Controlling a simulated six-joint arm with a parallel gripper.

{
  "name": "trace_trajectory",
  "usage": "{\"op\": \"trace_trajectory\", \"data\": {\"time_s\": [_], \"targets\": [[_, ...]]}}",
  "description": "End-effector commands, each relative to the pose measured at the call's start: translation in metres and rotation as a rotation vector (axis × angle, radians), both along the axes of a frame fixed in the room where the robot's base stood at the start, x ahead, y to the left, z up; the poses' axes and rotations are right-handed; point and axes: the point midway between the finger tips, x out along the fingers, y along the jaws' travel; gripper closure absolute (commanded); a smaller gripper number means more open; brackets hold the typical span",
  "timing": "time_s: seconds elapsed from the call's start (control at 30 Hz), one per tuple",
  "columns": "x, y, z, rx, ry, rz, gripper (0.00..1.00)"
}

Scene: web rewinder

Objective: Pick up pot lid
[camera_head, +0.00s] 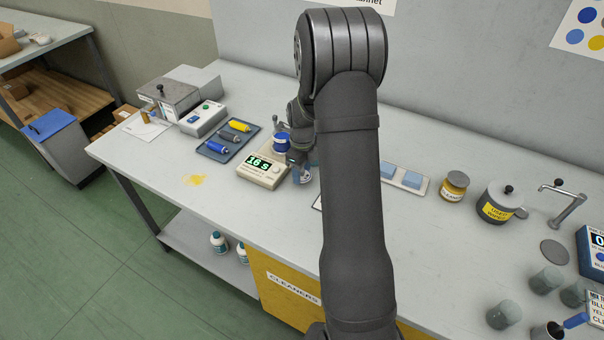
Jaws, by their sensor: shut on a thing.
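My gripper (299,163) is beside the timer, mostly hidden behind my own arm. It is shut on a small pale, bluish thing (303,177), which looks like the pot lid, though its shape is hard to make out. A blue pot (282,143) stands just behind and to the left of the gripper. I cannot tell whether the held thing touches the bench.
The timer (262,171) is close left of the gripper. A dark tray (228,139) with yellow, grey and blue tubes lies farther left. A yellow jar (454,186) and a used-wipes pot (500,203) stand right. The bench's front left is clear apart from a yellow stain.

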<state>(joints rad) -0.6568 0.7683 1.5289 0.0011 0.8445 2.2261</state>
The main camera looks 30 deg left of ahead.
Motion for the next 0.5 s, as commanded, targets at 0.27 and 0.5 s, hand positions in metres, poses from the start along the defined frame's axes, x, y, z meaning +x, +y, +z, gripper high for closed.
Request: {"op": "trace_trajectory", "data": {"time_s": [0.27, 0.5], "targets": [[0.004, -0.035, 0.045, 0.001, -0.003, -0.005, 0.71], [0.009, -0.086, 0.075, 0.001, -0.003, -0.004, 0.71]]}}
